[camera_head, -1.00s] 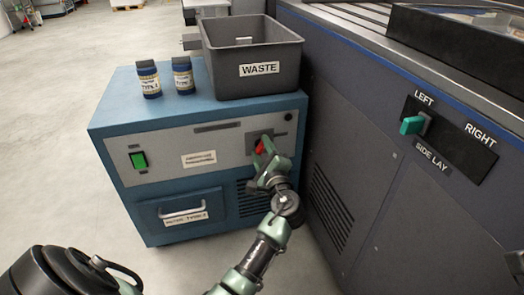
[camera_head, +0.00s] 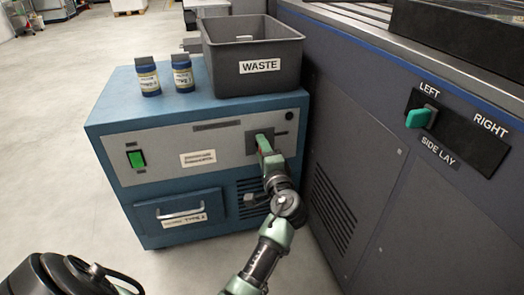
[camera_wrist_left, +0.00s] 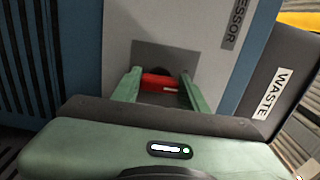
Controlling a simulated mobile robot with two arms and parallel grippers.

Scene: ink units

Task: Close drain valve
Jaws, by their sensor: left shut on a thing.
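The drain valve's red handle (camera_wrist_left: 158,82) sits in front of a dark plate on the grey front panel of the blue cabinet (camera_head: 112,108). In the wrist view the handle spans the space between the two green fingers, with a small light mark on it. My left gripper (camera_head: 264,143) is at the panel's right part, shut on the red handle. In the head view the gripper hides nearly all of the handle, so its angle is hard to tell there. My right gripper is not in view.
A waste bin (camera_head: 262,83) and two small jars (camera_head: 148,78) (camera_head: 183,74) stand on the cabinet. A green switch (camera_head: 136,159) and a drawer (camera_head: 178,212) are on its front. The dark machine (camera_head: 360,180) with a green side lay lever (camera_head: 419,118) stands close on the right.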

